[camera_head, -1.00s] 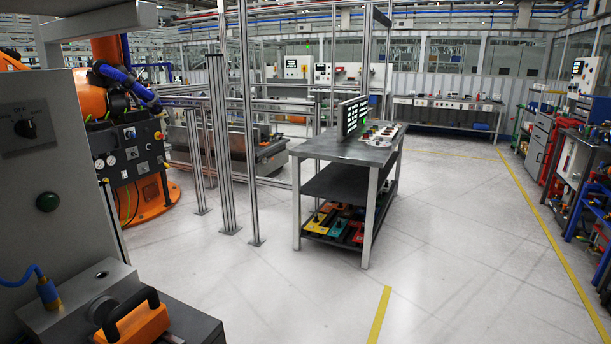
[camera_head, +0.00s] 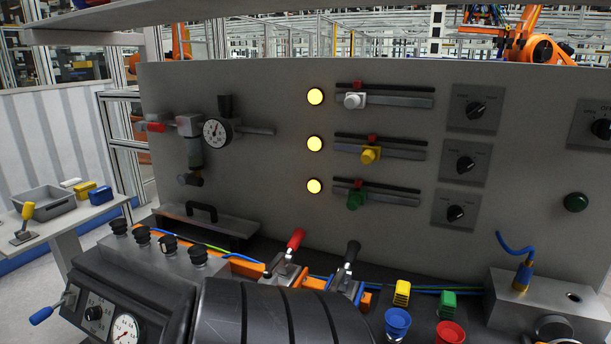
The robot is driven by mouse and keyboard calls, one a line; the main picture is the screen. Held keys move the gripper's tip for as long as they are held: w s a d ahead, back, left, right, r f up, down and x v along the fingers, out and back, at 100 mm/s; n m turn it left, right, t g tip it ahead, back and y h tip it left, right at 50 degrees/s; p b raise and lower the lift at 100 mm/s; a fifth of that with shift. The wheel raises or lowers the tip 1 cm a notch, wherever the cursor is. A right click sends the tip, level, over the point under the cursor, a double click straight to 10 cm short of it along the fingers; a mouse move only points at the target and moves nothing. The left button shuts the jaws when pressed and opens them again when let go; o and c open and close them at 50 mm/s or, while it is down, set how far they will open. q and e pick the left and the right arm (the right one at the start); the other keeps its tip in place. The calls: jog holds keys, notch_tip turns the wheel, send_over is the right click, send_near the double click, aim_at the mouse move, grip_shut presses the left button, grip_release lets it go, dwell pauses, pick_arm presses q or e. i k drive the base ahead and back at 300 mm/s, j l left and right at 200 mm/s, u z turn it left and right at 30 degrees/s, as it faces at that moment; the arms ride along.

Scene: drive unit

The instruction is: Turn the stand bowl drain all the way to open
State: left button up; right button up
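An air unit with a round gauge (camera_head: 215,132) is mounted on the left of the grey upright panel. Under its grey block hangs a cylindrical greenish-grey bowl (camera_head: 194,152). A small dark fitting (camera_head: 190,179) sits at the bowl's lower end and looks like the drain. It is too small here to tell how far it is turned. A red lever (camera_head: 155,127) sticks out to the left of the block. Neither of my grippers shows in this view.
The grey panel (camera_head: 270,90) carries yellow lamps, three sliders and several rotary knobs. Below the bowl is a dark cover with a black handle (camera_head: 201,210). Black knobs, a red-handled clamp (camera_head: 296,240) and a large dark ribbed drum (camera_head: 280,318) stand in front. A side table (camera_head: 65,225) is at left.

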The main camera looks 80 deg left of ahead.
aim_at(190, 178)
jog(key=u, duration=3.4)
jog(key=i+j+u, duration=0.1)
jog(key=j, duration=0.3)
jog(key=i+j+u, duration=0.1)
jog(key=j, duration=0.25)
jog(key=i+j+u, duration=0.1)
jog(key=i+j, duration=0.15)
jog(key=j, duration=0.1)
